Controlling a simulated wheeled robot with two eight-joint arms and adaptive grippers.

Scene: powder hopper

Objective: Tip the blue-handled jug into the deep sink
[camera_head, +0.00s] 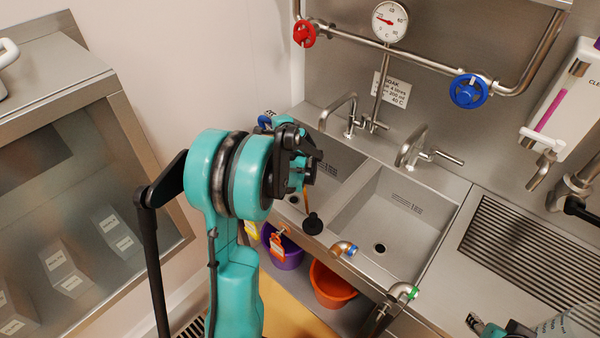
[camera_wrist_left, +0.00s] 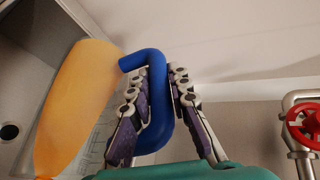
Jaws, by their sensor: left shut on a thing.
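My left gripper (camera_wrist_left: 155,100) is shut on the blue handle (camera_wrist_left: 157,80) of the jug. Printed marks on a clear wall (camera_wrist_left: 93,153) show beside the handle. A broad orange shape (camera_wrist_left: 75,95) lies left of the handle; I cannot tell whether it is the jug's contents. The sink has a left basin (camera_head: 343,157), partly hidden by my wrist, and a right basin (camera_head: 390,212). My right gripper (camera_head: 497,329) is at the lower right edge, mostly cut off.
A black-ended tool (camera_head: 313,224) with a thin orange shaft is at the sink's front rim. Taps (camera_head: 410,150) and pipes with a red valve (camera_head: 304,34) and blue valve (camera_head: 468,91) stand behind. Purple (camera_head: 284,250) and orange (camera_head: 332,287) buckets sit below. A drainboard (camera_head: 535,245) is right.

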